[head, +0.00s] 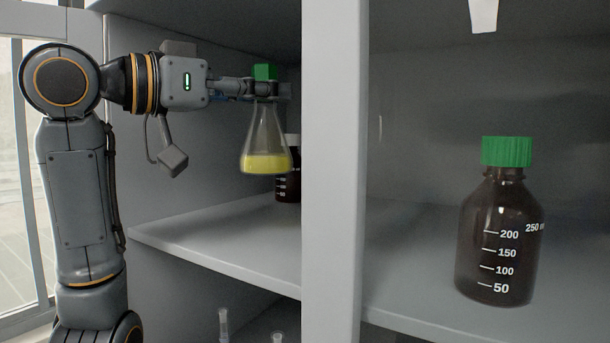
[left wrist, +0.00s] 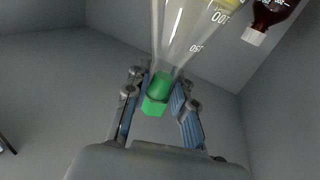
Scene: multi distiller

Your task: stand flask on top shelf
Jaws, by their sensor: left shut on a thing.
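The flask (head: 265,141) is a clear conical one with yellow liquid at the bottom and a green cap. The flask hangs upright above the upper shelf (head: 222,234) in the left section of the cabinet. In the left wrist view the flask (left wrist: 180,40) appears upside down, with its green cap between the blue-padded fingers (left wrist: 160,102).
A dark bottle (head: 289,185) stands on that shelf behind the flask; it also shows in the left wrist view (left wrist: 272,14). A grey divider (head: 333,170) separates the right section, where a brown bottle with a green cap (head: 498,230) stands. Glassware tops (head: 224,322) show below. The shelf's front left is clear.

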